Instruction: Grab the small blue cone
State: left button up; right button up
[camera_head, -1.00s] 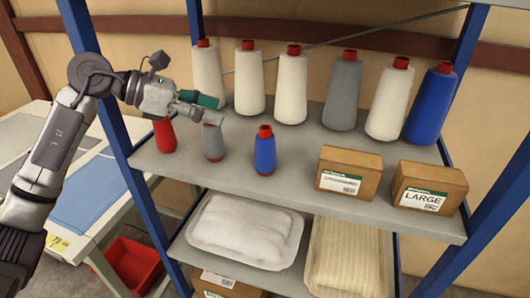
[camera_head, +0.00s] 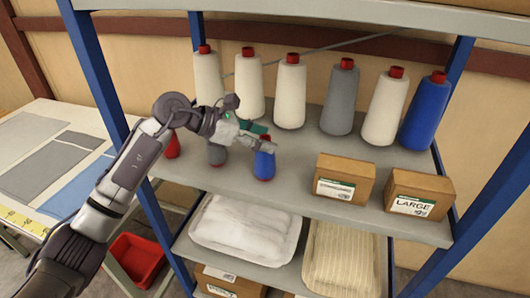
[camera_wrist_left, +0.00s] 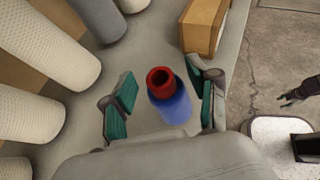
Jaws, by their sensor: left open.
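The small blue cone (camera_head: 264,167), a blue spool with a red top, stands upright on the upper shelf near its front edge. My left gripper (camera_head: 262,138) is over its top, which the fingers partly hide in the head view. In the left wrist view the blue cone (camera_wrist_left: 172,106) stands between the open green-padded fingers of the left gripper (camera_wrist_left: 163,97). Gaps show on both sides of it, so the fingers do not grip it. My right gripper is not seen in the head view.
A small grey cone (camera_head: 216,155) and a small red cone (camera_head: 172,147) stand left of it, partly behind my arm. Tall cones, such as a grey one (camera_head: 339,100), line the back. Two boxes, one nearer (camera_head: 343,180) and one marked LARGE (camera_head: 419,195), stand to the right.

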pick_arm(q)
jog(key=shift+w+d+f, duration=0.1)
jog(key=shift+d+f, duration=0.15)
jog(key=shift+d, duration=0.2)
jog(key=shift+a, duration=0.1)
jog(key=c, duration=0.3)
grip_shut()
